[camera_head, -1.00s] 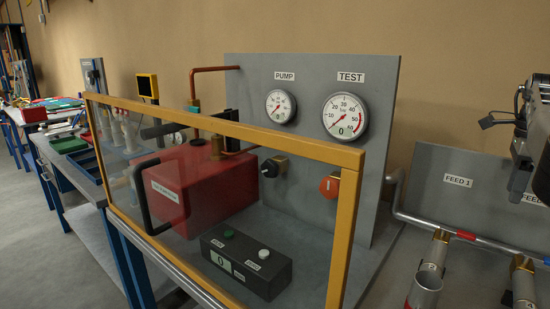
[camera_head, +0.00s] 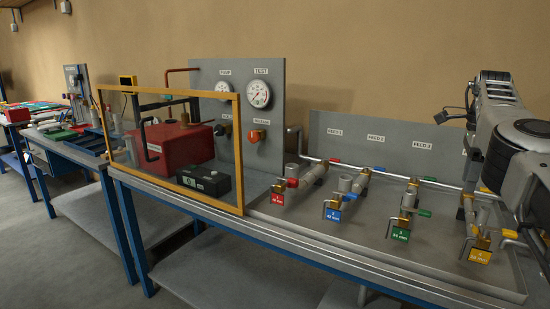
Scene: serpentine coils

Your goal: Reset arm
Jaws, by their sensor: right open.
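My right arm comes in at the right edge, bent above the right end of the bench. Its gripper (camera_head: 520,218) is low at the right, by the yellow-tagged valve, partly cut off and hidden by my own arm links. It is open; I see nothing held in it. I cannot tell whether it touches the pipework. My left gripper is not in view.
The workbench (camera_head: 330,255) carries several valve branches with red, blue (camera_head: 333,215), green (camera_head: 400,234) and yellow (camera_head: 480,256) tags. A yellow-framed clear guard (camera_head: 240,150) stands before a red box (camera_head: 175,145) and gauge panel (camera_head: 278,110). Floor at left is clear.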

